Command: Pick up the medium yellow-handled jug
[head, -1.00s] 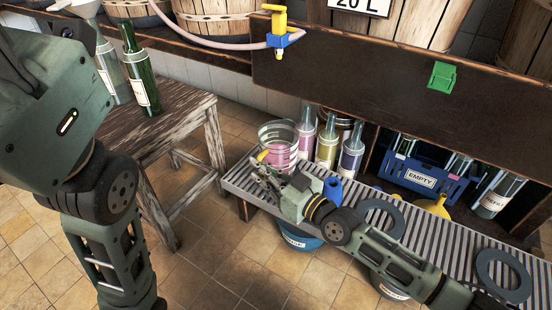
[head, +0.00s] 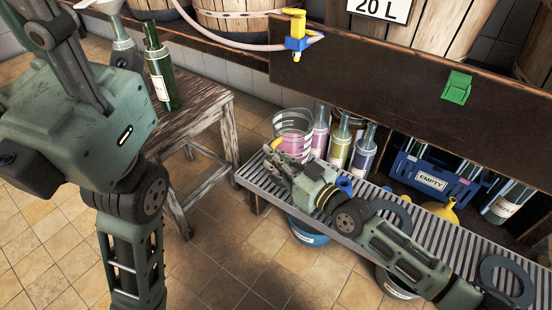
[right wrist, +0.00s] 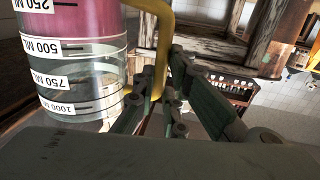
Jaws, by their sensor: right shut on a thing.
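The jug (head: 293,128) is a clear measuring jug with pink liquid, at the left end of the slatted bench. It appears held a little above the slats, though my gripper hides its base. In the right wrist view the jug (right wrist: 75,65) fills the left side, with a printed ML scale. Its yellow handle (right wrist: 161,45) runs down between my right gripper's fingers. My right gripper (head: 274,160) is shut on this handle; it also shows in the right wrist view (right wrist: 160,95).
Several bottles (head: 341,140) stand just right of the jug. The slatted bench (head: 440,243) also bears dark rings (head: 507,281) and a yellow funnel (head: 442,210). A blue crate (head: 432,180) is behind.

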